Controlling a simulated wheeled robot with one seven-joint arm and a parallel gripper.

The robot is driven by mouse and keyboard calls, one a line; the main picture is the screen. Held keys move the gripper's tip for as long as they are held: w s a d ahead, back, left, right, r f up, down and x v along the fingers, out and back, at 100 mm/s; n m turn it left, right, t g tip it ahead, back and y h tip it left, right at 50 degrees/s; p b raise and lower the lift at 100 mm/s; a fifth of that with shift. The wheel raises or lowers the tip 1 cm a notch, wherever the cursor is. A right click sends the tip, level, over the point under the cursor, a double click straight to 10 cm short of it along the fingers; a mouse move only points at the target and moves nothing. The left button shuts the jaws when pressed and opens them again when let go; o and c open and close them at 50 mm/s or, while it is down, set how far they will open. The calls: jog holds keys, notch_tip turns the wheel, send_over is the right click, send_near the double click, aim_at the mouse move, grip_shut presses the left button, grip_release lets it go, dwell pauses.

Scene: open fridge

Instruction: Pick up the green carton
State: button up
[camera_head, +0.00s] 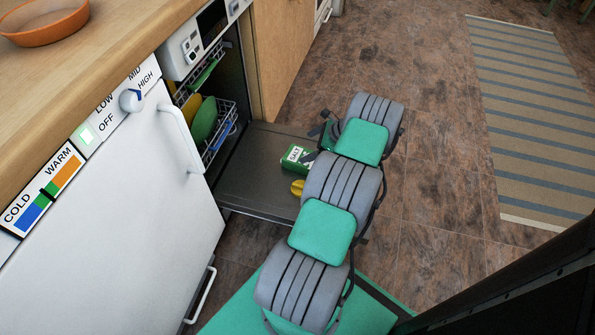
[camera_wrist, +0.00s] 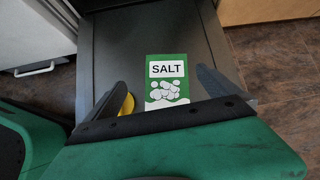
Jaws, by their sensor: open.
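The green carton (camera_head: 297,157), labelled SALT, lies on the open dishwasher door (camera_head: 250,165) in the head view. In the wrist view the carton (camera_wrist: 168,88) shows its labelled face, between the two dark fingers in the picture. My gripper (camera_wrist: 161,78) is open, with one finger on each side of the carton in the picture. I cannot tell whether either finger touches it. In the head view my gripper (camera_head: 322,133) is partly hidden by my arm, just right of the carton. The carton's lower end is hidden behind my gripper in the wrist view.
A yellow object (camera_head: 298,187) lies on the door close to the carton; it also shows beside the left finger in the wrist view (camera_wrist: 127,104). A dish rack (camera_head: 222,133) holds dishes inside the dishwasher. The white fridge (camera_head: 120,200) stands at left. Brown floor is open at right.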

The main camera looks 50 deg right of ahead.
jog(key=f, duration=0.1)
jog(key=s+d+f+m, duration=0.1)
jog(key=f, duration=0.1)
jog(key=f+m, duration=0.1)
jog(key=f, duration=0.1)
jog(key=shift+s+d+f+t+b, duration=0.2)
jog(key=shift+s+t+b, duration=0.1)
jog(key=shift+s+b, duration=0.1)
jog(key=shift+b+x, duration=0.35)
jog(key=shift+x, duration=0.65)
jog(key=b+x, duration=0.1)
jog(key=x, duration=0.1)
jog(key=b+x, duration=0.1)
jog(key=x, duration=0.2)
jog(key=shift+s+d+f+b, duration=0.15)
jog(key=shift+d+b, duration=0.05)
jog(key=shift+b, duration=0.15)
jog(key=c, duration=1.8)
